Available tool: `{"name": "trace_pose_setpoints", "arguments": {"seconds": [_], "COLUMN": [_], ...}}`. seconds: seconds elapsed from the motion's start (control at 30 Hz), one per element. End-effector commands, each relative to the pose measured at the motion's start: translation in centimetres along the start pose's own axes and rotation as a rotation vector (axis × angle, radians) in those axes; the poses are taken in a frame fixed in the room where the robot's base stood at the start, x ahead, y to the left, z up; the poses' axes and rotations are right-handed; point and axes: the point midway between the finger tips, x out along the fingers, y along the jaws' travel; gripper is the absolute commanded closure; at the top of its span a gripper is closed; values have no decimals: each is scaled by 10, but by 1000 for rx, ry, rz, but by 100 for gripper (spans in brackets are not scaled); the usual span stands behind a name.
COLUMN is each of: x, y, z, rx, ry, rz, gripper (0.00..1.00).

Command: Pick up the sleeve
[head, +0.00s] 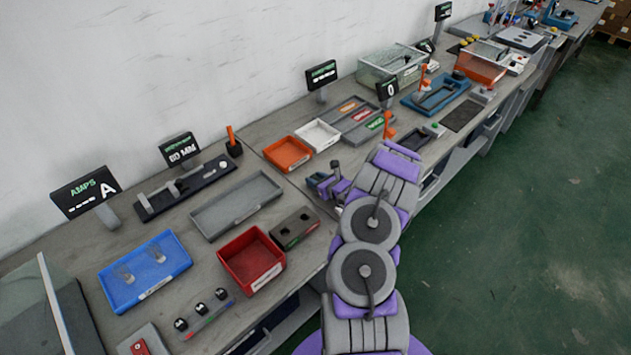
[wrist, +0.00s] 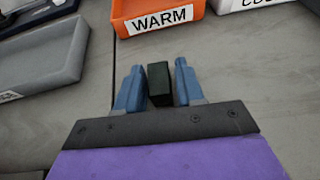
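A small dark block (wrist: 159,84) stands between the two blue fingers of my gripper (wrist: 158,80) in the wrist view. It is the only thing there that could be the sleeve, but I cannot tell for sure. The fingers lie close along both its sides; whether they press on it is not clear. In the head view my gripper (head: 327,184) is low over the bench's front edge, right of the dark grey block with holes (head: 294,228). The piece between the fingers is too small to make out there.
An orange WARM tray (wrist: 160,14) and a white tray (wrist: 240,4) lie just beyond my gripper. A grey tray (wrist: 40,62) is to the left. Also on the bench (head: 185,270) are a red bin (head: 262,272) and a blue tray (head: 130,300). Bare bench surrounds the fingers.

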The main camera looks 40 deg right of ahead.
Motion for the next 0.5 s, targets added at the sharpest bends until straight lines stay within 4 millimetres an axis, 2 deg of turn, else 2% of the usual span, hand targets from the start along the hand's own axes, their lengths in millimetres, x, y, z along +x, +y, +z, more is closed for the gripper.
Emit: {"name": "trace_pose_setpoints", "arguments": {"seconds": [0.03, 0.37, 0.5], "x": [0, 0, 0], "y": [0, 0, 0], "z": [0, 0, 0], "rx": [0, 0, 0], "ry": [0, 0, 0], "rz": [0, 0, 0], "gripper": [68, 99, 100]}}
